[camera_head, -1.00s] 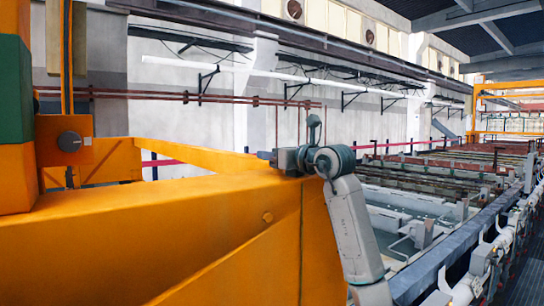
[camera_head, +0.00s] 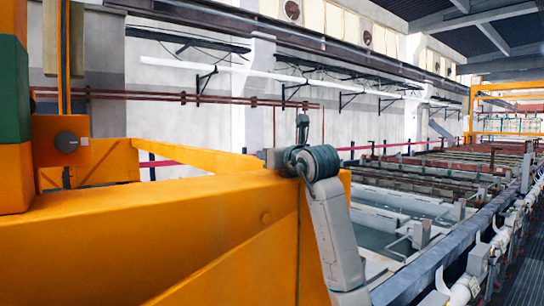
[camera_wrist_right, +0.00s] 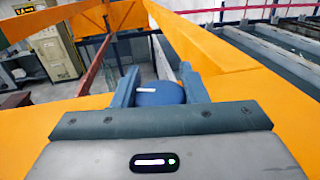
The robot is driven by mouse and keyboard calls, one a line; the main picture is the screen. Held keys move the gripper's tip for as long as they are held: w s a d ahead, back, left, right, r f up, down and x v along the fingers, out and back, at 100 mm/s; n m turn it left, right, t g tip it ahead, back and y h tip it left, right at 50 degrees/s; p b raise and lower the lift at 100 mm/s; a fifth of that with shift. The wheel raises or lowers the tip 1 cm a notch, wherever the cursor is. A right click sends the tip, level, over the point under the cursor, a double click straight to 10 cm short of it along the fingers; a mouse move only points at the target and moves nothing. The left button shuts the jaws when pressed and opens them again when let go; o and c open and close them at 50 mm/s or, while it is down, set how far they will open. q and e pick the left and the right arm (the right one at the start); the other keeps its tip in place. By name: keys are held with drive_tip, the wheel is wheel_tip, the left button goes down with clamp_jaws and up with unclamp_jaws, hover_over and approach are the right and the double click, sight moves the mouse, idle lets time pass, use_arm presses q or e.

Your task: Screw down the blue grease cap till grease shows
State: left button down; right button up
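The blue grease cap (camera_wrist_right: 168,97) shows in the right wrist view, round-topped, with a short white mark on its left part. It sits at the orange beam (camera_wrist_right: 235,85). My right gripper (camera_wrist_right: 158,76) has one finger on each side of the cap, both seeming to touch it. In the head view my right gripper (camera_head: 272,158) is at the top of the large orange beam (camera_head: 130,235), and I cannot make out the cap there. No grease is visible. My left gripper is in neither view.
An orange post with a green block (camera_head: 15,90) stands at the left. Open tanks (camera_head: 385,220) and a long grey rail (camera_head: 440,260) lie beyond the beam on the right. A grey cabinet (camera_wrist_right: 45,55) shows in the wrist view.

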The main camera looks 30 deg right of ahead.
drive_tip(key=o, duration=0.4)
drive_tip(key=shift+o, duration=0.2)
drive_tip(key=shift+s+b, duration=0.35)
drive_tip(key=shift+b, duration=0.05)
drive_tip(key=s+b, duration=0.1)
drive_tip(key=s, duration=0.2)
drive_tip(key=s+b, duration=0.2)
drive_tip(key=s, duration=0.1)
drive_tip(key=s+b, duration=0.2)
drive_tip(key=s, duration=0.1)
drive_tip(key=shift+a, duration=0.35)
drive_tip(key=shift+s, duration=0.55)
drive_tip(key=shift+a, duration=0.1)
